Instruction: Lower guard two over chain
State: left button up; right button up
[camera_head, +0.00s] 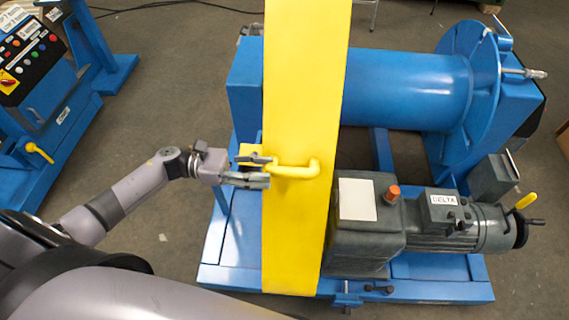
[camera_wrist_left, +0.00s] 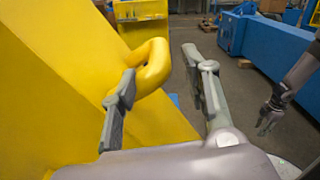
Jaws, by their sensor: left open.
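The yellow guard (camera_head: 305,90) is a long panel running from the top edge of the head view to the front of the blue frame. Its yellow loop handle (camera_head: 315,168) sticks out from its face and also shows in the left wrist view (camera_wrist_left: 155,65). My left gripper (camera_head: 264,171) is open at the handle. In the left wrist view, one finger overlaps the loop and the other stands apart to its right. I cannot tell whether either finger touches it. The chain does not show. A small grey gripper (camera_wrist_left: 268,118) hangs at the right of the wrist view, seemingly my right one.
A blue drum (camera_head: 405,90) with a flange lies behind the guard. A grey motor and gearbox (camera_head: 430,225) stand right of it on the blue base frame (camera_head: 235,275). A blue control console (camera_head: 35,60) stands at the left. The floor between is clear.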

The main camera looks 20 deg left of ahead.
aim_at(279, 169)
pick_arm(q)
jog(key=p+x, duration=0.1)
jog(key=x, duration=0.3)
jog(key=shift+w+d+r, duration=0.1)
jog(key=shift+d, duration=0.15)
jog(key=shift+w+d+p, duration=0.15)
jog(key=shift+d+p, duration=0.2)
jog(key=shift+d, duration=0.25)
jog(key=shift+c, duration=0.4)
jog(key=c, duration=0.9)
grip_shut()
jog(key=shift+f, duration=0.2)
